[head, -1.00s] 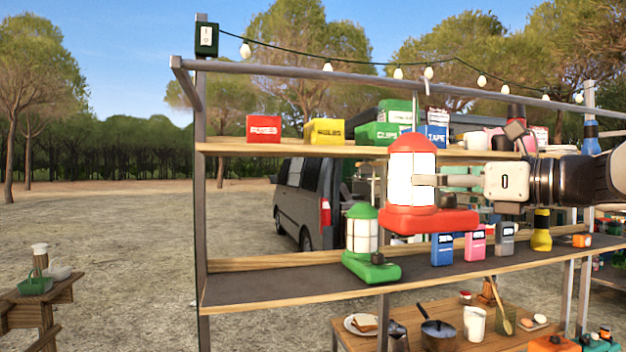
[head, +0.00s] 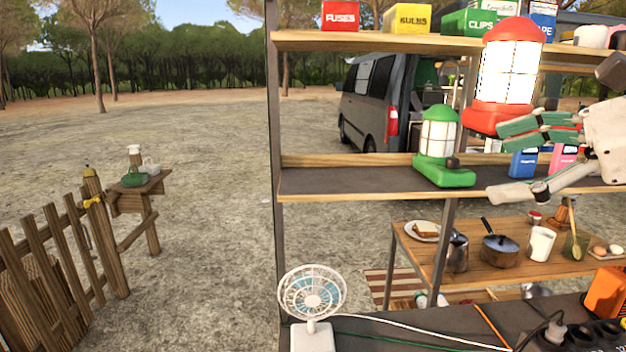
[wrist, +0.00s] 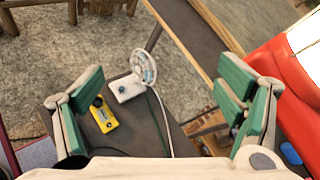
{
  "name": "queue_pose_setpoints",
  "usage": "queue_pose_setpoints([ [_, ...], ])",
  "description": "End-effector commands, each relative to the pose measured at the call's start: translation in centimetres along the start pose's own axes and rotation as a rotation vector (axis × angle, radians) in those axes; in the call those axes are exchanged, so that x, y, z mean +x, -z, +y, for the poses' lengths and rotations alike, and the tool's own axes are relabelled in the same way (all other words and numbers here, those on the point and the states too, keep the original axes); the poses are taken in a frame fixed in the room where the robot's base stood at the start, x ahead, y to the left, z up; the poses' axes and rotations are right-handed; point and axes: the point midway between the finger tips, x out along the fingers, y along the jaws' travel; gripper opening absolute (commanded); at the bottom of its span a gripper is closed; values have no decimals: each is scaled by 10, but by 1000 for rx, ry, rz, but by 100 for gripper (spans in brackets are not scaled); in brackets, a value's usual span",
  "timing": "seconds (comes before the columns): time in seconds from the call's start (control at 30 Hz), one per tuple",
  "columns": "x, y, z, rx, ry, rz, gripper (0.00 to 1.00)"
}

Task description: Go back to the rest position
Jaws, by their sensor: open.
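My gripper (head: 505,158) is open and empty at the right of the head view, with green pads on its fingers. In the wrist view its two fingers (wrist: 165,88) stand wide apart with nothing between them. A red lantern (head: 503,70) with a white glass is just above the gripper in the head view. In the wrist view the red lantern (wrist: 285,95) is at the right edge, outside the right finger. I cannot tell whether they touch.
A green lantern (head: 437,140) stands on the middle shelf (head: 340,183), left of my gripper. Labelled boxes, including a red one (head: 340,15), line the upper shelf. A white fan (head: 313,300) stands on the lower counter. Open ground lies left of the rack.

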Motion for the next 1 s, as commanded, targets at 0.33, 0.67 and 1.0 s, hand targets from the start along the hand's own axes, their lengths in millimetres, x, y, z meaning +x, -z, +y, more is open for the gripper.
queue_pose_setpoints([
  [0.33,37,69,166,-1222,-582,354,87],
  [0.67,25,103,188,-1966,-877,437,87],
  [1.0,24,105,187,-1999,-892,442,87],
])
